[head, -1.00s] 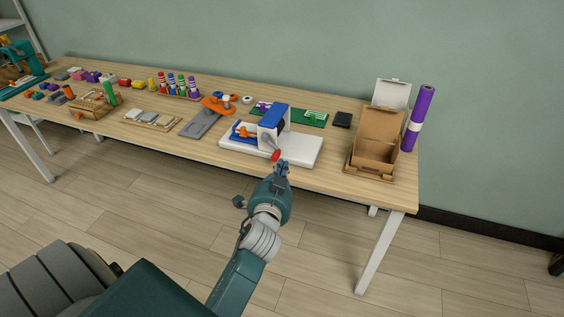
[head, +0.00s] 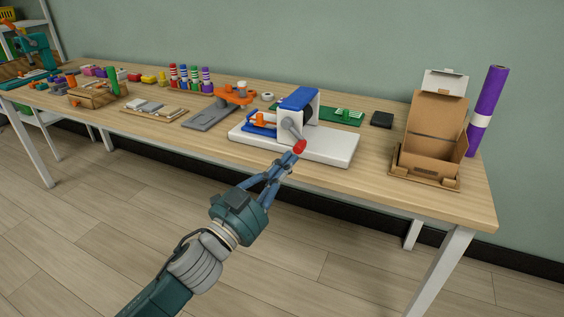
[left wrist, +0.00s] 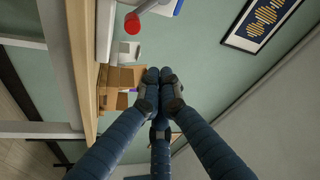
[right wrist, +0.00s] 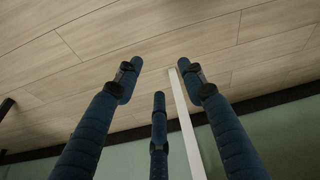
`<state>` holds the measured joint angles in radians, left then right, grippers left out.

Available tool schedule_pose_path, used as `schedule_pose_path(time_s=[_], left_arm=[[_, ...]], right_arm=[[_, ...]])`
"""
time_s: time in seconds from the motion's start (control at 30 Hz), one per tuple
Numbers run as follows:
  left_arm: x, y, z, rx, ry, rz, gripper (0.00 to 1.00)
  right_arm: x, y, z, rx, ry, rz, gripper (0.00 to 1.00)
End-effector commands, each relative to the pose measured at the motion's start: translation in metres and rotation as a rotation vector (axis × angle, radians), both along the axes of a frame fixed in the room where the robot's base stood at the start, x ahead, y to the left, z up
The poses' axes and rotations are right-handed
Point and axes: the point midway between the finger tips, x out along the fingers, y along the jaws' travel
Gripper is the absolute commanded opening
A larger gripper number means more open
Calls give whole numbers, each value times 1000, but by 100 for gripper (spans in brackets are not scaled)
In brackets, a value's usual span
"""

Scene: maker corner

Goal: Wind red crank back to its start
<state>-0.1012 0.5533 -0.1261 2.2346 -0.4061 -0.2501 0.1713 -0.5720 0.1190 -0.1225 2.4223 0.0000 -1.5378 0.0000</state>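The red crank knob (head: 300,146) sits at the end of a grey crank arm (head: 291,129) on the front of a white-based machine (head: 335,146) with a blue top. The crank arm slants down and to the right. My left gripper (head: 292,159) is just in front of and below the knob in the head view. In the left wrist view the red knob (left wrist: 132,24) is above and left of the fingertips, apart from them. The left fingertips (left wrist: 160,92) are together with nothing between them. My right gripper (right wrist: 160,85) is open and empty, away over the floor.
An open cardboard box (head: 430,145) and a purple roll (head: 487,110) stand at the table's right end. A grey and orange fixture (head: 212,113) is left of the machine. The table's front edge (head: 340,178) lies below the machine.

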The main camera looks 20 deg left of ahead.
Motion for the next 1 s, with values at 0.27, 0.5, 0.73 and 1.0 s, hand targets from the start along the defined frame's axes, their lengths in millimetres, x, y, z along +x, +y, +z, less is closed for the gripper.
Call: schedule_pose_path(time_s=[0.27, 0.5, 0.73, 1.0], left_arm=[[10, -10, 3, -1, -8, -26, 0], [52, -21, 14, -1, -8, -24, 0], [91, -32, 25, 0, -8, -23, 0], [92, -10, -5, -1, -3, -23, 0]], right_arm=[[-5, -1, 12, -1, -6, -1, 40], [-4, -1, 12, 0, -7, -1, 40], [-4, -1, 11, 0, -7, -1, 40], [-4, -1, -3, -1, -5, 0, 40]])
